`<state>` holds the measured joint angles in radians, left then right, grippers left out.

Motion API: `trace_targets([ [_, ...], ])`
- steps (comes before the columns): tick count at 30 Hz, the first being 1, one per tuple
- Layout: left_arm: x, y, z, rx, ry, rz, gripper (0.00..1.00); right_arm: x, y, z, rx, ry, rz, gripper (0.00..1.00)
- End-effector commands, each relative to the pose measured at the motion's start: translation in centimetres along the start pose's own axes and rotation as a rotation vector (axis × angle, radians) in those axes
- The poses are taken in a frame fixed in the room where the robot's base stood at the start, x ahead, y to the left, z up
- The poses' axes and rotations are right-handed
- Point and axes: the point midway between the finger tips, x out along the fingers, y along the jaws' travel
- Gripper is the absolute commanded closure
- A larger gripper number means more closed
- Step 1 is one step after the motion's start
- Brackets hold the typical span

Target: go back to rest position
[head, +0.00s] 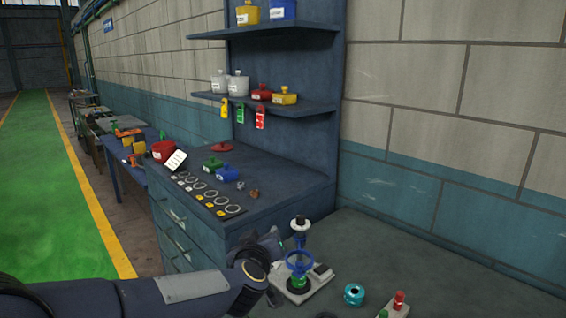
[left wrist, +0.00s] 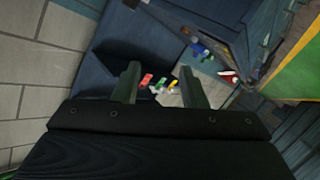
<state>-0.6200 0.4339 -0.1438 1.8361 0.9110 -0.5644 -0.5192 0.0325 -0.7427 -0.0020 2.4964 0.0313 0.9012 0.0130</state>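My left arm comes in from the lower left in the head view, and my left gripper (head: 270,244) is just left of and behind the capstan device. In the left wrist view the two fingers of my left gripper (left wrist: 160,80) stand apart with nothing held between them. The capstan device (head: 300,268) stands on a pale base on the dark bench. My right gripper is in neither view.
A teal ring-shaped part (head: 354,295) and a red-topped part (head: 398,301) are on the bench to the right. A blue cabinet (head: 185,235) behind carries a row of rings (head: 207,194) and coloured containers. Shelves (head: 285,106) rise above it. The green floor lane (head: 45,190) is clear.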

Motion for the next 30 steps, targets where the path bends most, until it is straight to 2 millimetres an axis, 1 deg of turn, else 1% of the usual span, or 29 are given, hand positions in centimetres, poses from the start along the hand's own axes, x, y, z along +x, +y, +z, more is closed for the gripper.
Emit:
trace_targets([
  [1, -1.9, -1.7, -1.6, -0.031, -0.038, 0.046, 0.61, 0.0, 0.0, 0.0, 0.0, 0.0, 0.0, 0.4],
  [2, -3.0, -2.4, -2.1, -0.041, -0.069, 0.077, 0.61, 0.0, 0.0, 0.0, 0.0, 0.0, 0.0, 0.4],
  [3, -4.8, -3.3, -2.4, -0.052, -0.113, 0.114, 0.61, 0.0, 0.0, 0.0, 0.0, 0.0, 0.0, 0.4],
  [5, -7.7, -4.9, -2.5, -0.057, -0.18, 0.159, 0.61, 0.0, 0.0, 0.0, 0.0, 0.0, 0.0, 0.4],
  [6, -9.7, -5.9, -2.3, -0.056, -0.228, 0.182, 0.61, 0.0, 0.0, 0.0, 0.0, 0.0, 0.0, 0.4],
  [8, -13.0, -7.6, -1.5, -0.051, -0.302, 0.201, 0.61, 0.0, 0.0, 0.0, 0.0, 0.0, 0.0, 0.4],
  [9, -15.3, -8.8, -0.7, -0.043, -0.354, 0.204, 0.61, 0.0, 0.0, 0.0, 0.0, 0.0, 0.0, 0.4],
  [11, -18.8, -10.7, 0.9, -0.026, -0.435, 0.194, 0.61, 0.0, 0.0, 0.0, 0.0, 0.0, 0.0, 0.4],
  [12, -21.1, -12.0, 2.2, -0.016, -0.49, 0.176, 0.61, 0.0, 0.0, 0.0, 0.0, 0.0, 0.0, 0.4],
  [15, -26.1, -15.0, 5.6, 0.009, -0.614, 0.106, 0.61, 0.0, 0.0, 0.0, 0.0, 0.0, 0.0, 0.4],
  [18, -29.8, -17.3, 8.4, 0.022, -0.71, 0.026, 0.61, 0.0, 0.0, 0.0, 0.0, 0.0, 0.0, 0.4],
  [21, -32.2, -18.9, 10.3, 0.028, -0.774, -0.037, 0.61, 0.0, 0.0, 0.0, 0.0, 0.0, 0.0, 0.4],
  [24, -33.4, -19.6, 11.2, 0.03, -0.805, -0.071, 0.61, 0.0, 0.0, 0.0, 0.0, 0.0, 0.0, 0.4],
  [30, -33.6, -19.7, 11.5, 0.031, -0.816, -0.078, 0.61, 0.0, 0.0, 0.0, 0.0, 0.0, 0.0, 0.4],
])
